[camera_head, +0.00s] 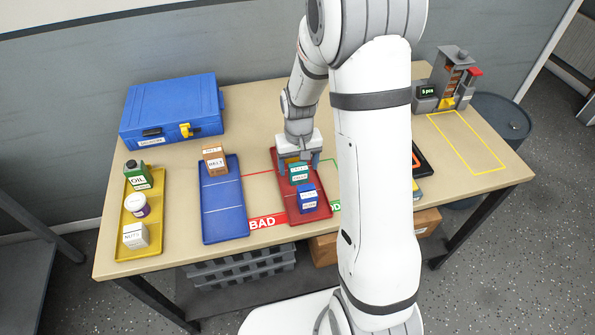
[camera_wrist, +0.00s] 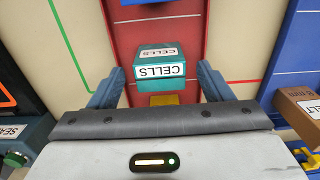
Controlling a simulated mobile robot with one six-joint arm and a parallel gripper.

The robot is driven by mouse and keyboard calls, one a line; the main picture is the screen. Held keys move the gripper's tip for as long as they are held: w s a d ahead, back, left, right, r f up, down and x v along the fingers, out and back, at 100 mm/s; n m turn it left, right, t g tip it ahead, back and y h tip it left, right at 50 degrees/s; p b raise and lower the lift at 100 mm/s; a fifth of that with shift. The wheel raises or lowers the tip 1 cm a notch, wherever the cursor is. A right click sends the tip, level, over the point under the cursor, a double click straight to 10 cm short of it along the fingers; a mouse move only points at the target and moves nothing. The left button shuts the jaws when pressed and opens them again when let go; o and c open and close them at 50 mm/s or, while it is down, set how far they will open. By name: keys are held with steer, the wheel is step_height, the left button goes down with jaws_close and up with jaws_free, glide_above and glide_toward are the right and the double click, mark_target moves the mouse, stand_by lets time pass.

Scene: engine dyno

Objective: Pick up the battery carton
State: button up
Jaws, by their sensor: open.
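The battery carton is most likely the teal box labelled CELLS (camera_head: 300,173), standing in the red tray (camera_head: 273,181). It also shows in the wrist view (camera_wrist: 158,61) with its label upside down. My gripper (camera_head: 300,158) is over the tray, just behind the teal box. In the wrist view my gripper (camera_wrist: 158,85) is open, with one finger on each side of the box and visible gaps between.
A blue box (camera_head: 308,198) stands in front of the teal box in the red tray. A blue tray (camera_head: 222,210) with a brown box (camera_head: 214,158) lies to the left. A yellow tray (camera_head: 139,246) holds several items. A blue case (camera_head: 172,110) stands at the back left.

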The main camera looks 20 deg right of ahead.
mark_target(298, 166)
steer(key=shift+f, duration=1.5)
steer(key=shift+c, duration=0.2)
steer(key=c, duration=1.1)
